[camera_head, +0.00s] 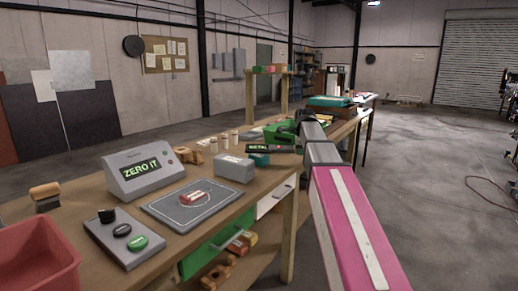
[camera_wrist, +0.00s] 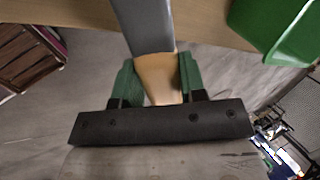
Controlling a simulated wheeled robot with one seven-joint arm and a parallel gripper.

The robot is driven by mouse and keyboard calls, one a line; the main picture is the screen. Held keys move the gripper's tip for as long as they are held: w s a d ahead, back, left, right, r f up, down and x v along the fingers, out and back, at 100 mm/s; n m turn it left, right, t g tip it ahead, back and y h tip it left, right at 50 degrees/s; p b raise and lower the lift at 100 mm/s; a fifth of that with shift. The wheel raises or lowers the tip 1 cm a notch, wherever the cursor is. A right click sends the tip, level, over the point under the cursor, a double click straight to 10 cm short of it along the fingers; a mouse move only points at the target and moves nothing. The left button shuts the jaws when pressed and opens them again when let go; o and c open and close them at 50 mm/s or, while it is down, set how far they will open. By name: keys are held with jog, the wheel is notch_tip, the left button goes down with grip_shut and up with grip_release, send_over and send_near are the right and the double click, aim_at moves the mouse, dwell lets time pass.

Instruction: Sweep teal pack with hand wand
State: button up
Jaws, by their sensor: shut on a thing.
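My gripper (camera_wrist: 157,64) is shut on the tan handle of the hand wand (camera_wrist: 150,28); its green fingers press on both sides and the wand's grey shaft runs up out of the wrist view. In the head view, a dark bar lettered METAL (camera_head: 272,149), which looks like the wand's face, reaches left from the end of my arm. The teal pack (camera_head: 260,160) sits on the bench just below this bar and is partly covered. I cannot tell whether the bar touches it. My fingers are hidden in the head view.
A green bin (camera_head: 279,132) stands just behind; it also shows in the wrist view (camera_wrist: 272,30). A grey box (camera_head: 234,169), a mat with a red pack (camera_head: 194,197), a ZERO IT display (camera_head: 142,171) and a red bin (camera_head: 38,258) are nearer. Open floor lies right.

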jog(key=shift+r, duration=3.05)
